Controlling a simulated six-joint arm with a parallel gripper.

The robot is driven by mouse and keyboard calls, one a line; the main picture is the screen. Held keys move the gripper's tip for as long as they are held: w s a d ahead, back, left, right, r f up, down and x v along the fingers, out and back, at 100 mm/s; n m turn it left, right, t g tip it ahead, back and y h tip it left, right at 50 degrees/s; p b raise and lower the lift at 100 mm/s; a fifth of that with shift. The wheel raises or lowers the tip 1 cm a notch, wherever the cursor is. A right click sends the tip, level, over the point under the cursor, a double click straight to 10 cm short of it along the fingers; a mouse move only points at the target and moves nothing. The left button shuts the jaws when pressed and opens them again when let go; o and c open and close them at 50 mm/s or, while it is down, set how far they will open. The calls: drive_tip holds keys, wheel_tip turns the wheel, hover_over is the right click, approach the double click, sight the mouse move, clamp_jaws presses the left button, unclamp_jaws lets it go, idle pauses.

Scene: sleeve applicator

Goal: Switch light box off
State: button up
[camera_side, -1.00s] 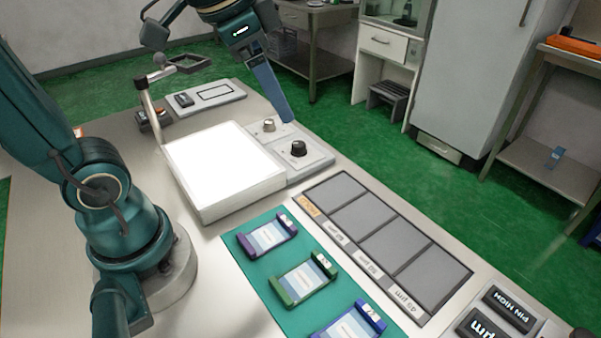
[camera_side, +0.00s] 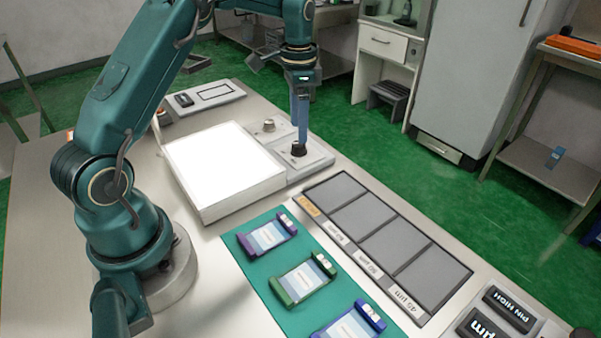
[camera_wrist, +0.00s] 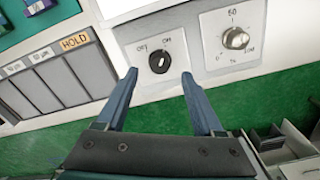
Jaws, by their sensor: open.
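The light box (camera_side: 222,167) has a glowing white top and sits on the bench; its edge also shows in the wrist view (camera_wrist: 122,8). A black rotary knob (camera_wrist: 159,63) sits on its control panel between the marks OFF and ON, with its white pointer tilted toward ON. The knob also shows in the side view (camera_side: 298,150). My gripper (camera_wrist: 160,75) is open, with its blue fingers pointing down at the panel, one on each side of the knob. In the side view, my gripper (camera_side: 300,138) is just above the knob. Contact with it cannot be told.
A silver dimmer knob (camera_wrist: 236,38) stands beside the black knob, also visible in the side view (camera_side: 268,125). A grey tray with several compartments (camera_side: 318,208) lies in front of the panel.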

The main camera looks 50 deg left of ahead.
sight(299, 148)
drive_tip(key=shift+f, duration=2.25)
clamp_jaws()
